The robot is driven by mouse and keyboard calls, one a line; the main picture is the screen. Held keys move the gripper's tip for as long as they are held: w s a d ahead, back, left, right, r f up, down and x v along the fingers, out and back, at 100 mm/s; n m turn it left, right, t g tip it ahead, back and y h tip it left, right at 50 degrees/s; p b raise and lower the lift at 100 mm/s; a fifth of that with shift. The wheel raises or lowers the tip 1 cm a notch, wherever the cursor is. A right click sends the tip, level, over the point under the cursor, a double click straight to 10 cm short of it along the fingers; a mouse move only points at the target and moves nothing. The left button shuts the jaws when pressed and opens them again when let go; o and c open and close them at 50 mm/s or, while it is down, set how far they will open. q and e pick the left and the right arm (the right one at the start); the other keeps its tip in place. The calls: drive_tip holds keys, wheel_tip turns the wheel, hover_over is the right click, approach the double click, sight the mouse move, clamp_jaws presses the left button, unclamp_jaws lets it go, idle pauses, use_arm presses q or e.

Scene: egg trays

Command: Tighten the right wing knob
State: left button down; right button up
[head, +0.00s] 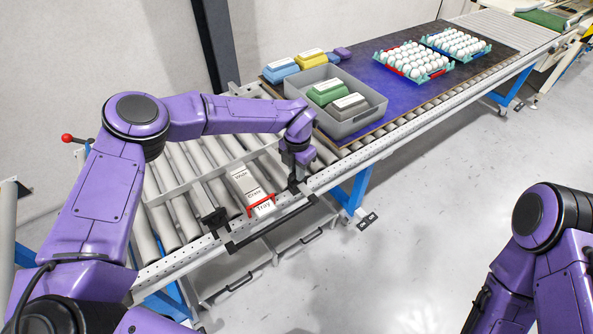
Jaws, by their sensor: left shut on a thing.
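My left gripper (297,174) points down at the front rail of the roller conveyor, at the right end of a black bar (270,226). It is shut on the right wing knob, which is mostly hidden by the fingers and looks like a small dark shape below them. The left wing knob (213,218) is black and stands free on the same rail, to the left. My right arm is folded at the lower right, and its gripper is not visible.
White labelled blocks (243,180) with a red bracket lie on the rollers between the knobs. A grey crate (368,118) with green and grey cartons stands behind the gripper. Egg trays (412,62) sit farther right.

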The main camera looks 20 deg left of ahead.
use_arm(q)
drive_tip(key=shift+s+f+m, duration=0.15)
drive_tip(key=shift+f+m, duration=0.15)
drive_tip(key=shift+m, duration=0.9)
drive_tip(key=shift+d, duration=0.1)
drive_tip(key=c, duration=1.1)
unclamp_jaws()
drive_tip(key=shift+w, duration=0.2)
wheel_tip(320, 180, up, 10)
drive_tip(key=b, duration=0.2)
drive_tip(key=shift+w+b, duration=0.1)
drive_tip(key=shift+b, duration=0.25)
drive_tip(key=shift+r, duration=0.3)
